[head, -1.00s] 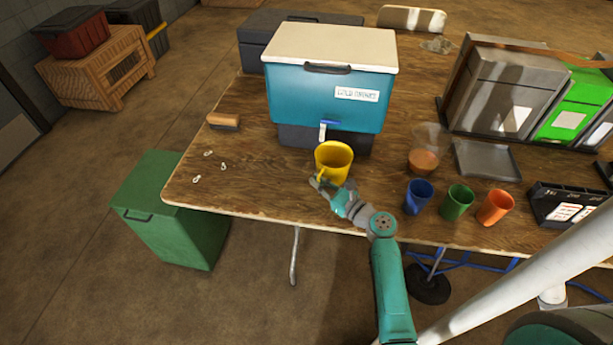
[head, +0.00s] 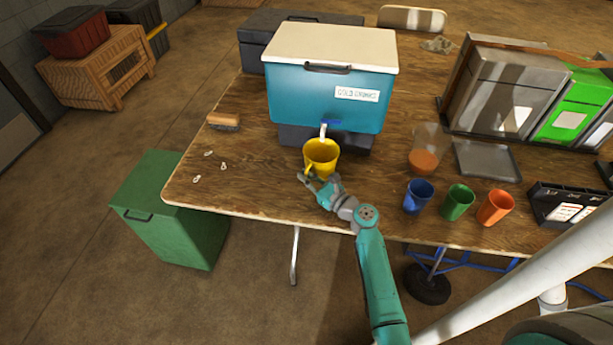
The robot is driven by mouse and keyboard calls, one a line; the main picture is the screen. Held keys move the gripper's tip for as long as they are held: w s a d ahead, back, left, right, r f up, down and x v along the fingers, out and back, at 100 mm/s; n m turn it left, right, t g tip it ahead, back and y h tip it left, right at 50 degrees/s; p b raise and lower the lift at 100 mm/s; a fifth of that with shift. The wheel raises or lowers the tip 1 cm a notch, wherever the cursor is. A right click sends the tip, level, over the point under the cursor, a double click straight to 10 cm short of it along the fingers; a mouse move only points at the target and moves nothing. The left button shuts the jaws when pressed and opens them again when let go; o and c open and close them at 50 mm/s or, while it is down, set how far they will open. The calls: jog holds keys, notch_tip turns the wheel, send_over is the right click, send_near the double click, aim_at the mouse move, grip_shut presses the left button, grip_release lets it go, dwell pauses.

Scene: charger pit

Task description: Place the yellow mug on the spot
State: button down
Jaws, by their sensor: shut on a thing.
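The yellow mug (head: 321,156) is upright in front of the teal cold drinks cooler (head: 325,98), close below its tap (head: 323,130). My gripper (head: 318,181) is at the mug's near side and shut on it, around its handle side. I cannot tell whether the mug's base touches the table or hangs just above it. The mug's inside looks yellow, and its contents cannot be made out. No marked spot can be made out on the table; the mug and gripper may hide one.
Blue (head: 418,196), green (head: 457,202) and orange (head: 495,207) cups stand near the table's front edge. A clear jug (head: 427,150) with brown liquid and a grey tray (head: 487,160) are behind them. A brush (head: 223,121) lies left. The wooden table (head: 250,180) is mostly bare at front left.

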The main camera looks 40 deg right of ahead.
jog(key=c, duration=1.3)
grip_release()
jog(key=s, duration=1.2)
jog(key=shift+d+r, duration=0.15)
jog(key=shift+d, duration=0.25)
